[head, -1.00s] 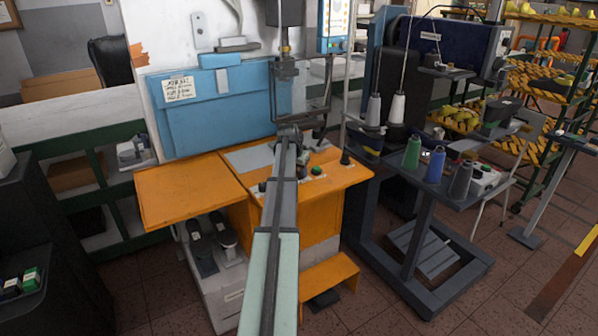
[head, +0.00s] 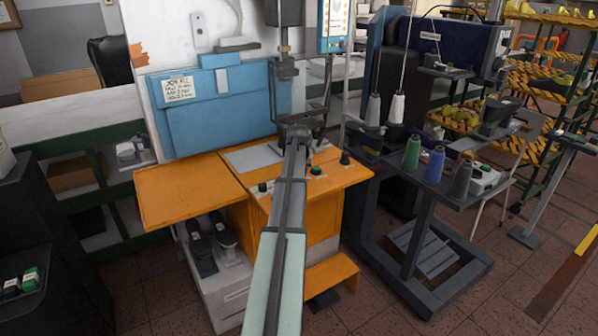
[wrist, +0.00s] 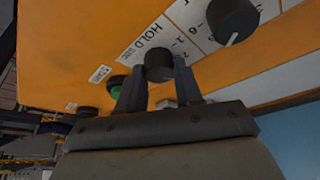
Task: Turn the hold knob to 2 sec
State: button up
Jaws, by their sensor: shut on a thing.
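The hold knob (wrist: 158,66) is a black round knob on the orange panel, beside a white label strip (wrist: 150,42) reading HOLD with numbers along it. In the wrist view my gripper (wrist: 159,84) has one finger on each side of this knob and is shut on it. The knob's pointer mark cannot be made out, so its setting is unclear. In the head view my gripper (head: 296,134) is over the back of the orange machine table (head: 190,188), and my arm hides the held knob.
A second, larger black knob (wrist: 232,20) with a white pointer line is close by on the panel. A green button (head: 316,170) and other black knobs (head: 345,157) stand near my arm.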

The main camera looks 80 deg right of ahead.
jog(key=shift+s+n+t+y, duration=0.1)
jog(key=shift+n+t+y, duration=0.45)
jog(key=shift+n, duration=1.35)
jog(key=o, duration=1)
jog(key=shift+t+h, duration=0.25)
jog(key=shift+o, duration=0.2)
jog(key=v, duration=1.4)
jog(key=shift+d+f, duration=0.1)
jog(key=shift+d, duration=0.05)
